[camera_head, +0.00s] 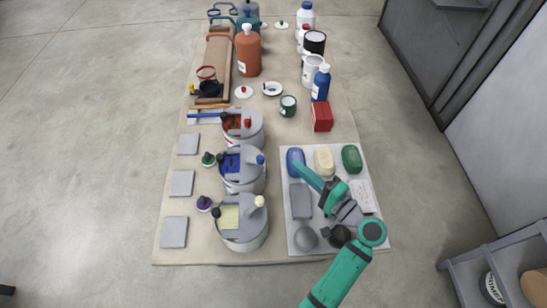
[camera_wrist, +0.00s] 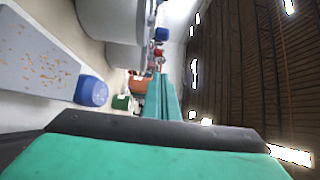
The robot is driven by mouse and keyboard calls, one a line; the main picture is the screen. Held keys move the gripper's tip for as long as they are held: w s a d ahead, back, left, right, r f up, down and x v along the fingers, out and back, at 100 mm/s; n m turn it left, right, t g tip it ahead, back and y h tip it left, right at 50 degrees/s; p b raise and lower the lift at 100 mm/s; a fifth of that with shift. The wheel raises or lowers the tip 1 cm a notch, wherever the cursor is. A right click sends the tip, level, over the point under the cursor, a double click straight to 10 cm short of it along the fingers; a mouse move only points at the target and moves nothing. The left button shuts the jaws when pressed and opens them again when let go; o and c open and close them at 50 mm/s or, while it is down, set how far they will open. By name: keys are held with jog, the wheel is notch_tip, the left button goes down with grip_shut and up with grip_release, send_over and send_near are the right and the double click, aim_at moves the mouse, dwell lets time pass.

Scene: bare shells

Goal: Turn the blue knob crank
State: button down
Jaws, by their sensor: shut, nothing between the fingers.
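Three grey pots with crank lids stand in a column on the table in the head view. The middle pot (camera_head: 243,180) holds blue material, and its crank carries a blue knob (camera_head: 260,160) on the right side. My gripper (camera_head: 297,167) is shut and empty, to the right of this knob and apart from it, over the blue block on the tray. In the wrist view my gripper's fingers (camera_wrist: 161,78) point away, together. A small blue shape (camera_wrist: 161,34) beside the grey pots there looks like the blue knob.
The pale tray (camera_head: 368,228) holds a blue block (camera_head: 292,155), a cream block (camera_head: 323,160) and a green block (camera_head: 352,158). The front pot (camera_head: 242,238) has a cream knob, the far pot (camera_head: 243,128) a red one. Bottles and a red box (camera_head: 322,117) stand farther back.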

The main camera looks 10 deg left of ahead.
aim_at(254, 160)
jog(key=w+a, duration=0.2)
jog(key=a, duration=0.7)
dwell(0.4)
jog(key=shift+w+a, duration=0.1)
